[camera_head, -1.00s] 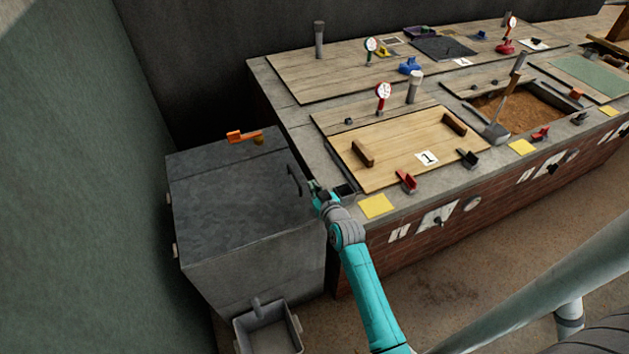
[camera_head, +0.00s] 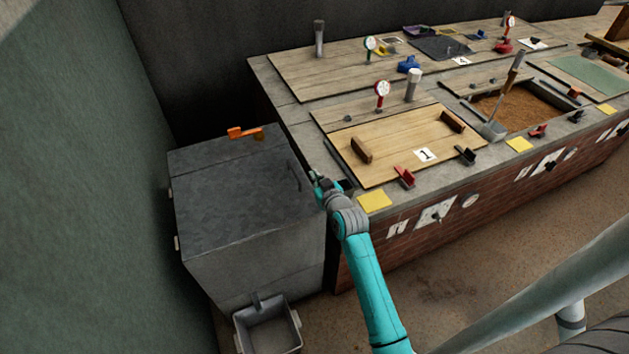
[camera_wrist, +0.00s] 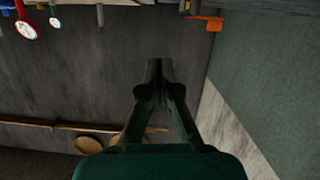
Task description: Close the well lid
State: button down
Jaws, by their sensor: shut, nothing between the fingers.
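A dark grey lid (camera_head: 235,205) with a thin black handle (camera_head: 296,178) near its right edge lies flat across the top of the grey box (camera_head: 250,268) at the left. I cannot tell whether its edge is fully seated. My gripper (camera_head: 317,178) is just right of the handle, apart from it as far as I can see, beside the counter corner. In the wrist view my gripper (camera_wrist: 158,68) shows its fingers together with nothing between them. The lid's handle is not clearly visible there.
A brick counter (camera_head: 445,215) stands right of the box, with a wooden board (camera_head: 400,150) marked 1, gauges and levers. An orange lever (camera_head: 244,133) sits at the box's back edge. A grey bin (camera_head: 268,326) is in front. The green wall (camera_head: 80,180) is close left.

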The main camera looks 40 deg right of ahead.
jog(key=v, duration=0.8)
jog(key=shift+s+r, duration=0.1)
jog(key=shift+s, duration=0.05)
jog(key=s+a+f+y, duration=0.1)
jog(key=s+a+f, duration=0.1)
jog(key=s+a, duration=0.65)
jog(key=s+a+f+y, duration=0.1)
jog(key=s+a+f, duration=0.1)
jog(key=s+a, duration=0.65)
jog(key=s+a+r+n+y, duration=0.1)
jog(key=s+a+r, duration=0.1)
jog(key=s, duration=0.5)
jog(key=s+a+r+y, duration=0.1)
jog(key=s+r, duration=0.3)
jog(key=s, duration=0.2)
jog(key=s+a+r+n+y, duration=0.1)
jog(key=s+a+r, duration=0.1)
jog(key=s, duration=0.5)
jog(key=shift+s+a+r+n, duration=0.3)
jog(key=shift+s+a+r, duration=0.1)
jog(key=shift+r, duration=0.15)
